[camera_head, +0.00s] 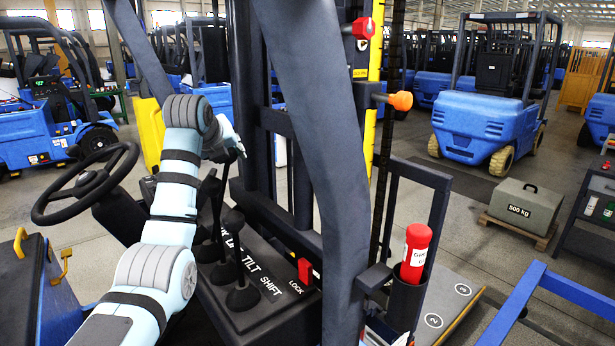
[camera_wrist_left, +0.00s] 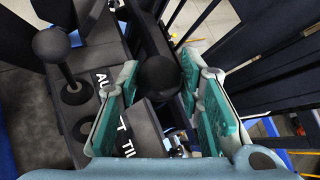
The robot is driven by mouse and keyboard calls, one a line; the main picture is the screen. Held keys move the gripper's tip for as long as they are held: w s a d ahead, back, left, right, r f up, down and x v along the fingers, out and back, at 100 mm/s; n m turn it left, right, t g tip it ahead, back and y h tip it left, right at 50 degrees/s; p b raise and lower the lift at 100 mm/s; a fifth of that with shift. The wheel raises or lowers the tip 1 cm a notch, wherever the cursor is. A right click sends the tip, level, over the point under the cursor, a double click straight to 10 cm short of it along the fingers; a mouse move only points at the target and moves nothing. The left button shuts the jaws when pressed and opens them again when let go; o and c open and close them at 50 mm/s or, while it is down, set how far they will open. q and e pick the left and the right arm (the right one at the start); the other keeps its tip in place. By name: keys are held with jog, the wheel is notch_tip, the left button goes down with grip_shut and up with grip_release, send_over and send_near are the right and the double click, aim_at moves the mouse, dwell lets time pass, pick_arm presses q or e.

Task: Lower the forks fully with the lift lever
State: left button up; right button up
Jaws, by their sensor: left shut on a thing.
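My left gripper (camera_head: 236,148) reaches in from the left, over the far end of the lever console (camera_head: 255,275). It is shut on a black ball knob (camera_wrist_left: 160,76), which sits between the teal finger pads in the left wrist view. The knob tops the lever I take to be the lift lever; part of its LIFT label is hidden. Another black-knobbed lever (camera_head: 233,222) stands nearer, by the TILT and SHIFT labels, and is not touched. The dark mast (camera_head: 271,150) rises beyond the console. I cannot make out the forks. My right gripper is not in view.
A steering wheel (camera_head: 85,185) is at the left. A red LOCK switch (camera_head: 305,270) and a red canister (camera_head: 415,250) are right of the levers. A yellow scale (camera_head: 376,65) has an orange knob (camera_head: 401,101) beside it.

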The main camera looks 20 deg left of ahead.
pick_arm(q)
jog(key=shift+r, duration=0.2)
jog(key=s+a+r+b, duration=0.1)
jog(key=s+a+b, duration=0.2)
jog(key=s, duration=0.4)
jog(key=shift+a, duration=0.85)
jog(key=shift+c, duration=0.2)
jog(key=shift+w, duration=0.15)
jog(key=o, duration=1)
jog(key=shift+d+r, duration=0.1)
jog(key=shift+c, duration=0.2)
